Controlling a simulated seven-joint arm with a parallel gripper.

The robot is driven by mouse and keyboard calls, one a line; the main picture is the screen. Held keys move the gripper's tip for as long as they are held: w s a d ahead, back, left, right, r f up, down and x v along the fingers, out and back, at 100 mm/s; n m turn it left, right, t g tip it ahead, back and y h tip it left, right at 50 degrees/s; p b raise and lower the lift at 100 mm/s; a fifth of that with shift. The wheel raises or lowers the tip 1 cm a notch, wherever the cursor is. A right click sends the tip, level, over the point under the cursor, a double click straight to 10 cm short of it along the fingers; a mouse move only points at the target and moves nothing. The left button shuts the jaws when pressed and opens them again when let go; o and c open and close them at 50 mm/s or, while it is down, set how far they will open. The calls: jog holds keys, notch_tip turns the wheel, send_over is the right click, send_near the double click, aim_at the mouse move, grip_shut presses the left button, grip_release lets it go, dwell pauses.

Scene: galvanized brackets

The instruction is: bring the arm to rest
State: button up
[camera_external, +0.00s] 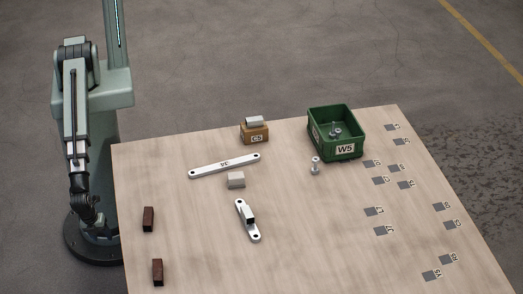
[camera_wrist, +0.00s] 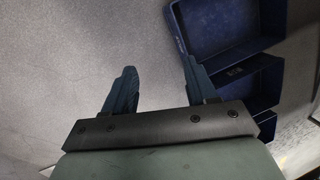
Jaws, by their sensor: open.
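My gripper (camera_wrist: 155,68) is open in the wrist view, with its two dark blue fingers apart and nothing between them. Below it is grey floor. In the external view my arm hangs folded at the left, beyond the table's left edge, and the fingers are hard to make out there. The gripper is clear of everything on the table (camera_external: 320,245).
On the table stand a green bin (camera_external: 320,140) holding metal parts, a bolt-like part (camera_external: 315,166), a small brown box (camera_external: 254,138), a long pale bar (camera_external: 205,170), a grey block (camera_external: 236,181) and two dark blocks (camera_external: 148,218). Blue bins (camera_wrist: 262,85) show in the wrist view.

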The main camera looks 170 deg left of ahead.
jog(key=s+f+n+g+h, duration=0.1)
jog(key=s+f+g, duration=0.1)
jog(key=s, duration=1)
jog(key=s+f+n+g+h, duration=0.1)
jog(key=s+f+g, duration=0.1)
jog(key=s, duration=1.1)
jog(key=shift+d+f+g, duration=0.35)
jog(key=shift+d+g, duration=0.05)
jog(key=shift+g, duration=0.3)
